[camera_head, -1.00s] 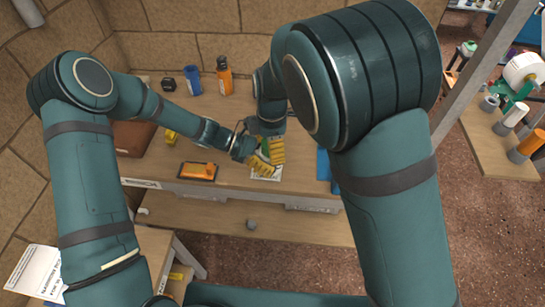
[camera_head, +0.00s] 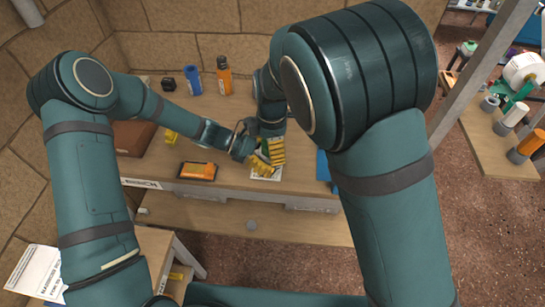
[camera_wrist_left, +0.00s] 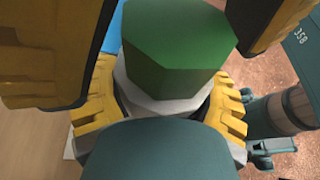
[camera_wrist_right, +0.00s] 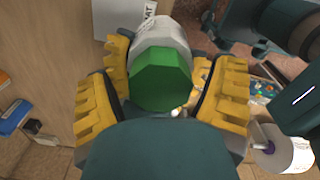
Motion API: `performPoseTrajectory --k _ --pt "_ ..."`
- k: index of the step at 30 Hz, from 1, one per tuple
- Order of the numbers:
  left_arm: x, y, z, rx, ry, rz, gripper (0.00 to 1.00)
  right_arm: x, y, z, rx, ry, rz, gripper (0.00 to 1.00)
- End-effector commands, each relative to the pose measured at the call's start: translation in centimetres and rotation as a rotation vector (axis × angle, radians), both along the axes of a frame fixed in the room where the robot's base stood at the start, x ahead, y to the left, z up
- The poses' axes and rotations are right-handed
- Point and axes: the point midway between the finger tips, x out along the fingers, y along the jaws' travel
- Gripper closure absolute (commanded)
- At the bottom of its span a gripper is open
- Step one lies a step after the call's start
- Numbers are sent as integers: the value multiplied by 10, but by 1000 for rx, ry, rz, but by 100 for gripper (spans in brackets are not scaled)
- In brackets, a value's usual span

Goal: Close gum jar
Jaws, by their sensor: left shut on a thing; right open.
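The gum jar has a white body (camera_wrist_right: 160,30) and a faceted green lid (camera_wrist_right: 161,78). In the left wrist view the green lid (camera_wrist_left: 178,45) fills the top middle, with the white body (camera_wrist_left: 140,103) below it. My left gripper (camera_wrist_left: 165,100) is shut on the white body. My right gripper (camera_wrist_right: 175,62) is open, its yellow-padded fingers on either side of the lid. The lid sits on the jar; how tightly, I cannot tell. In the head view, the grippers mostly hide the jar above the workbench (camera_head: 225,172).
An orange-and-black case (camera_head: 198,171) lies on the bench at the left. A blue bottle (camera_head: 193,80) and an orange bottle (camera_head: 224,75) stand at the back. A brown box (camera_head: 133,138) is at the left end. A white paper (camera_head: 265,175) lies beneath the grippers.

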Motion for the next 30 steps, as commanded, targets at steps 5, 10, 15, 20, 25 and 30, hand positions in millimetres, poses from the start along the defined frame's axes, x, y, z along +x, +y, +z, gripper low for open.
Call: performPoseTrajectory --k 5,10,15,20,25,30 --pt "0 0 0 0 0 0 100 1 0 14 3 -3 1 16" --pt "0 0 0 -1 0 0 100 0 0 36 3 -2 1 16" --pt "0 0 0 0 0 0 100 0 -1 45 0 0 0 16" --pt "0 0 0 0 0 0 100 0 -1 45 0 0 0 16" --pt "0 0 0 -1 0 0 100 2 -2 45 -6 -8 6 17" --pt "0 0 0 0 0 0 100 24 -17 41 -82 -114 89 17"
